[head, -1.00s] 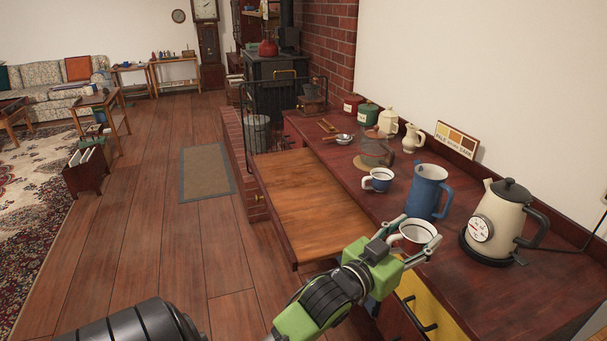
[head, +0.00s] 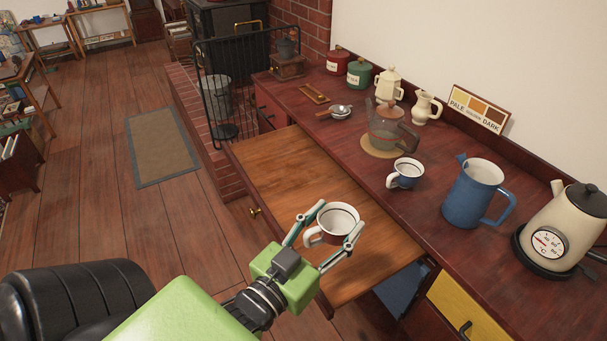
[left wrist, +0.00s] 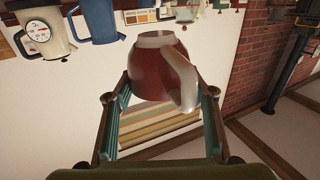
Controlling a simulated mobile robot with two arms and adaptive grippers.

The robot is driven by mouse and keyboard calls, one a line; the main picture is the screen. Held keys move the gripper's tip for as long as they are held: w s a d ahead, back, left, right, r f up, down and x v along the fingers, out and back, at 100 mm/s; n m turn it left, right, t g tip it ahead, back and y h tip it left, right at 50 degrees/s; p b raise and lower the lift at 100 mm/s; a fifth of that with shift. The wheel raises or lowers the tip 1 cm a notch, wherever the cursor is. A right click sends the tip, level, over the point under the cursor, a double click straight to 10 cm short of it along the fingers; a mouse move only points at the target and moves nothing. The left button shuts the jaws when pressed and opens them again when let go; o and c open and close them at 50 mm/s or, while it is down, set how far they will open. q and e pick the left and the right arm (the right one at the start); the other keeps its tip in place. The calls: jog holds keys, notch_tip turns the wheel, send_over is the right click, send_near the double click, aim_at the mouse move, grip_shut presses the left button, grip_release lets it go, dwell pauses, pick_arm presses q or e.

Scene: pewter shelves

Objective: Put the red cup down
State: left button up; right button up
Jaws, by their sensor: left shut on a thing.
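The red cup (head: 338,224) has a white inside and a white handle. My left gripper (head: 327,231) is shut on it, with one finger on each side, and the cup looks upright. In the head view the cup shows over the pulled-out wooden board (head: 290,175); I cannot tell how high above it. In the left wrist view the red cup (left wrist: 155,75) sits between the fingers, upside down in that picture, with its handle toward the lower right. My right gripper is not in view.
A blue-and-white cup (head: 405,174), a blue jug (head: 472,193), a cream kettle (head: 567,228) and a glass coffee pot (head: 388,135) stand on the red counter right of the board. The board's left and far parts are clear.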

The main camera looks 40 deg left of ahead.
pick_arm(q)
jog(key=shift+w+a+f+b, duration=0.1)
jog(key=shift+a+f+b, duration=0.05)
jog(key=shift+a+b, duration=0.15)
jog(key=shift+w+a+f+b, duration=0.3)
jog(key=shift+a+f+b, duration=0.05)
jog(key=shift+b, duration=0.25)
jog(key=w+a+f, duration=0.8)
jog(key=a, duration=0.1)
jog(key=shift+f, duration=0.15)
notch_tip(320, 180, down, 4)
jog(key=shift+a+r, duration=0.1)
jog(key=shift+r, duration=0.15)
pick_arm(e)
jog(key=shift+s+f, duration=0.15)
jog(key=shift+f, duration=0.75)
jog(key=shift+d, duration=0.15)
